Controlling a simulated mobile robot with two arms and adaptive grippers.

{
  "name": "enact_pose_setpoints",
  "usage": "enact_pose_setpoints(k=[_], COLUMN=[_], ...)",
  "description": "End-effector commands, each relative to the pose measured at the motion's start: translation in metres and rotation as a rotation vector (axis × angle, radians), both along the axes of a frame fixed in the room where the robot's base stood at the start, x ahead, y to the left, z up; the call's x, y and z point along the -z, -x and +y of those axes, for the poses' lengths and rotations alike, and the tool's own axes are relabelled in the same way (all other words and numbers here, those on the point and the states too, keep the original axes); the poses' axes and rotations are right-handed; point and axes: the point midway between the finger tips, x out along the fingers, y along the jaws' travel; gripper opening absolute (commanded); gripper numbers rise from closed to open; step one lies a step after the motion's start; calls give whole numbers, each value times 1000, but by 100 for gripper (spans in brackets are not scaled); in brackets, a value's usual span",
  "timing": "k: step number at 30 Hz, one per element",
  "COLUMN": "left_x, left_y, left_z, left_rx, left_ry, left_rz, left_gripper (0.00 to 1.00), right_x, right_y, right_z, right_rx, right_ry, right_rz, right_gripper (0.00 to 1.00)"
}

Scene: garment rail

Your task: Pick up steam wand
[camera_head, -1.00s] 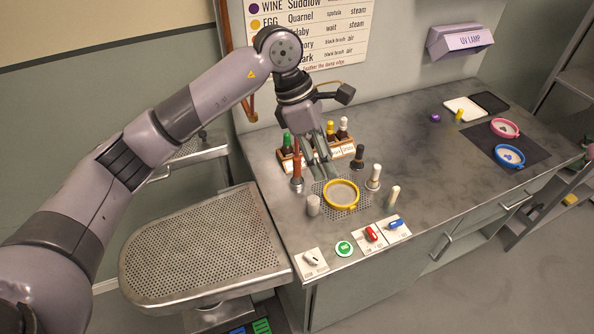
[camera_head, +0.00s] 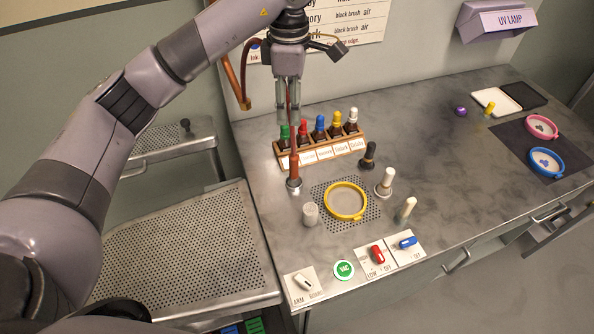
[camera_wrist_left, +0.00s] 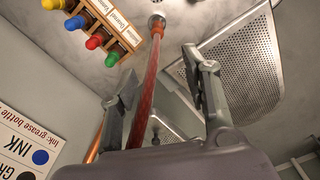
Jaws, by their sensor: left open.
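The left wrist view also shows the wand (camera_wrist_left: 149,75) passing between the two fingers of my left gripper (camera_wrist_left: 163,88). The gripper is open, with a finger on either side of the wand and space beside it. Whether either finger touches the wand cannot be told. My right gripper is out of view.
A wooden rack (camera_head: 322,153) of coloured-cap bottles stands close behind the wand. A yellow ring (camera_head: 345,201) lies on a perforated plate in front. A grey cylinder (camera_head: 310,214) and several upright brushes are nearby. A copper pipe (camera_head: 236,85) runs down the wall. The counter's middle is clear.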

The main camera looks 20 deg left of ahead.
Motion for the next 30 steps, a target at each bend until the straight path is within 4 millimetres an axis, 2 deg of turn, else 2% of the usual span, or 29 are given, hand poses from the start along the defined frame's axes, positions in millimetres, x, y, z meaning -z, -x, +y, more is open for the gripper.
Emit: enact_pose_setpoints(k=[1, 4, 6, 9, 14, 18, 24, 30], left_x=[15, 27, 33, 42, 55, 80, 123, 155], left_y=[0, 0, 0, 0, 1, 1, 1, 0], left_z=[0, 0, 0, 0, -1, 0, 0, -1], left_rx=[0, 0, 0, 0, 1, 0, -1, 0], left_ry=[0, 1, 1, 1, 2, 1, 2, 2], left_rz=[0, 0, 0, 0, 5, 7, 7, 4], left_gripper=[44, 44, 44, 44, 44, 44, 44, 44], right_x=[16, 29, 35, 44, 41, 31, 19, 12], right_y=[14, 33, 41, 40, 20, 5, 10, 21], right_z=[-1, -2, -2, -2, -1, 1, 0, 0], right_rx=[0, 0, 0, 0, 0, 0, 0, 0], right_ry=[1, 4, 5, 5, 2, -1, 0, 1], right_rz=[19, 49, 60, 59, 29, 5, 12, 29], right_gripper=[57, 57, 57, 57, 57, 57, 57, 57])
